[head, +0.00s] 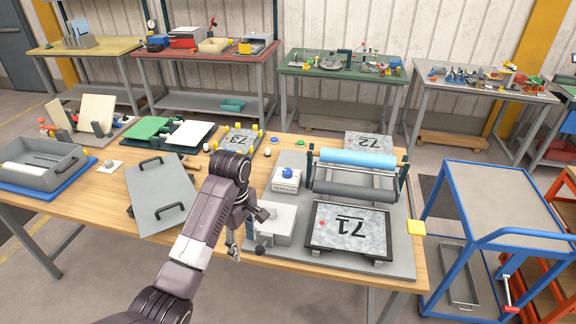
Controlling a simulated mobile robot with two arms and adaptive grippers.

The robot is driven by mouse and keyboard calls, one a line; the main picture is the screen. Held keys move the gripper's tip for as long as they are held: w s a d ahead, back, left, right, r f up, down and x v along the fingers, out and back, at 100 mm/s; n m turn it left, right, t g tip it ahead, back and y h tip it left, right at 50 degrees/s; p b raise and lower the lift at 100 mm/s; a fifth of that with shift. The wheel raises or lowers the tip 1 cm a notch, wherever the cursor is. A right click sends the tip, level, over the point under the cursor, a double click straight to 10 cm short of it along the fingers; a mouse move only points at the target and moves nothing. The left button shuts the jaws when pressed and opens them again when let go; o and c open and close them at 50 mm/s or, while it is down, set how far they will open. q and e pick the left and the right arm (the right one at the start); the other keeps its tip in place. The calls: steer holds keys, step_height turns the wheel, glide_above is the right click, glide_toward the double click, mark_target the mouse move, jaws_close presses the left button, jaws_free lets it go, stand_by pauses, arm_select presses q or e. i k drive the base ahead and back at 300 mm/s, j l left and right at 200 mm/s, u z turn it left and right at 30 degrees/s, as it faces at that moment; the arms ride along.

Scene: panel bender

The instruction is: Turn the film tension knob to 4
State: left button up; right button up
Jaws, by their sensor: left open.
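A blue knob (287,173) sits on top of a small light block with a lettered front label (284,188), at the left of the grey machine base (405,248). It looks like the film tension knob; its setting is too small to read. My left gripper (248,233) is open and empty. It hangs at the front left of the base, beside a light grey box (281,218), nearer the camera than the blue knob and apart from it. My right gripper is not in view.
The base carries a blue film roller (357,158) between dark end supports and a framed plate marked 71 (347,231). A grey lid with black handles (163,195) lies left of my arm. A blue trolley (497,193) stands at the right.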

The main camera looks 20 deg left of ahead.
mark_target(287, 172)
steer(key=i, duration=1.45)
